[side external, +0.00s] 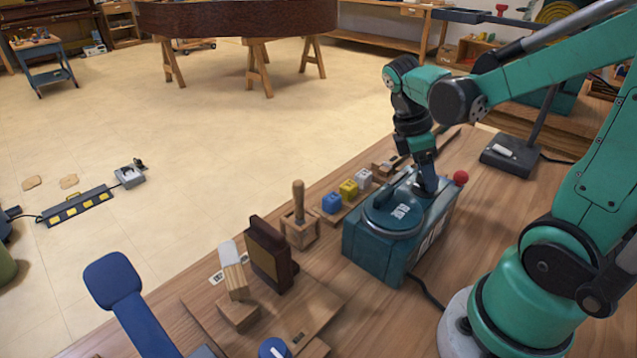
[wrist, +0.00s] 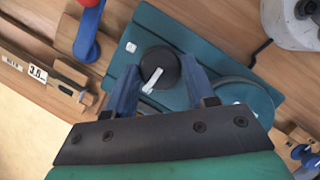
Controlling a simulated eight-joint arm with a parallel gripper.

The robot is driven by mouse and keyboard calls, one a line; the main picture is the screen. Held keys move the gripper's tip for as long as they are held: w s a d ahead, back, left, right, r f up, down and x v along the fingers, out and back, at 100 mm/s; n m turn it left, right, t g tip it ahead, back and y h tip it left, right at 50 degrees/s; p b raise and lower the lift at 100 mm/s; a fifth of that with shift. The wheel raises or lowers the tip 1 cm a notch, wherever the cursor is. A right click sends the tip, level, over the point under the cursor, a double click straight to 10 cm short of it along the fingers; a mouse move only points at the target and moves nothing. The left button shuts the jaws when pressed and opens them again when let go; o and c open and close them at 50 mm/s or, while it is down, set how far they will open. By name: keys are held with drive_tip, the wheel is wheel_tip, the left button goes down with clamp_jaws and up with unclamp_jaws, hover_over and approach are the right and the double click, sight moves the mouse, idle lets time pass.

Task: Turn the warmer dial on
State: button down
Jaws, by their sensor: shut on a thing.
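The warmer is a teal box (side external: 375,258) with a round plate (side external: 388,216) on its top, standing on the wooden bench. Its dial (wrist: 158,64) is a round black knob with a white pointer line, seen in the wrist view. The pointer slants toward the lower left there. My gripper (side external: 427,190) reaches down to the far right end of the warmer's top. In the wrist view my gripper (wrist: 160,76) has its blue fingers on either side of the dial, shut on it. The side external view hides the dial behind my gripper.
A red ball (side external: 461,178) on a blue lever (wrist: 87,38) stands close beside the warmer. Blue, yellow and white blocks (side external: 348,189) and a wooden stamp holder (side external: 300,228) stand to its left. A black cable (side external: 428,292) runs from the warmer's near side.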

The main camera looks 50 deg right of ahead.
drive_tip(key=m+g+y, duration=0.1)
drive_tip(key=m, duration=0.3)
drive_tip(key=shift+w+d, duration=0.1)
drive_tip(key=m+y, duration=0.2)
drive_tip(key=m, duration=0.2)
drive_tip(key=shift+d+m, duration=0.15)
drive_tip(key=shift+m, duration=0.15)
drive_tip(key=m+y, duration=0.1)
drive_tip(key=m, duration=0.3)
drive_tip(key=shift+d+y, duration=0.1)
drive_tip(key=shift+y, duration=0.3)
drive_tip(key=shift+d+m+t+y, duration=0.1)
drive_tip(key=shift+m+t+y, duration=0.45)
drive_tip(key=shift+m, duration=1.55)
drive_tip(key=shift+c, duration=1.5)
unclamp_jaws()
drive_tip(key=shift+v, duration=2.8)
